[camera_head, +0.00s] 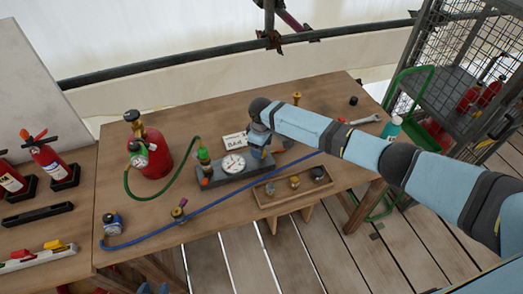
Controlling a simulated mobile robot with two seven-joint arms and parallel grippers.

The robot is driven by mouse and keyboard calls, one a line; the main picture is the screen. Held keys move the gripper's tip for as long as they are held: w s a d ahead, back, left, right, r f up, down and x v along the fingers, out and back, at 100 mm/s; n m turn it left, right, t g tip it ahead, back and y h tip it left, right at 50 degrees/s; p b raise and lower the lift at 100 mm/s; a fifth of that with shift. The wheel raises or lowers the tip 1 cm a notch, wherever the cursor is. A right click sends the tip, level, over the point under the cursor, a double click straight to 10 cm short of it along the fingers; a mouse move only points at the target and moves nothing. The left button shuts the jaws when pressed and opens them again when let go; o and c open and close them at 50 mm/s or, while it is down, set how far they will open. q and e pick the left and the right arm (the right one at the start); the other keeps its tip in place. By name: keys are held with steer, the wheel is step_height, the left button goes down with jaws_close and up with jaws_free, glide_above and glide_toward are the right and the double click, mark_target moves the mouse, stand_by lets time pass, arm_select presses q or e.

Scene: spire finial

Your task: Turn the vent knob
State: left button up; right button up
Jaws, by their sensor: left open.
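A dark grey block (226,177) with a round white dial gauge (234,164) sits on the wooden table. A green-topped fitting (203,157) stands at its left end, with a small orange-red part (204,183) low in front. I cannot make out the vent knob; the gripper hides that end of the block. My right gripper is not in view.
A red cylinder (154,155) stands left, joined to the block by a green hose (174,184). A blue hose (222,207) crosses the table front. A wooden tray (265,201) of small fittings lies front right. A "BAR" card (235,141) lies behind the gauge.

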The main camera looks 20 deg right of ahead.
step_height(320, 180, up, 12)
steer(key=b, duration=0.1)
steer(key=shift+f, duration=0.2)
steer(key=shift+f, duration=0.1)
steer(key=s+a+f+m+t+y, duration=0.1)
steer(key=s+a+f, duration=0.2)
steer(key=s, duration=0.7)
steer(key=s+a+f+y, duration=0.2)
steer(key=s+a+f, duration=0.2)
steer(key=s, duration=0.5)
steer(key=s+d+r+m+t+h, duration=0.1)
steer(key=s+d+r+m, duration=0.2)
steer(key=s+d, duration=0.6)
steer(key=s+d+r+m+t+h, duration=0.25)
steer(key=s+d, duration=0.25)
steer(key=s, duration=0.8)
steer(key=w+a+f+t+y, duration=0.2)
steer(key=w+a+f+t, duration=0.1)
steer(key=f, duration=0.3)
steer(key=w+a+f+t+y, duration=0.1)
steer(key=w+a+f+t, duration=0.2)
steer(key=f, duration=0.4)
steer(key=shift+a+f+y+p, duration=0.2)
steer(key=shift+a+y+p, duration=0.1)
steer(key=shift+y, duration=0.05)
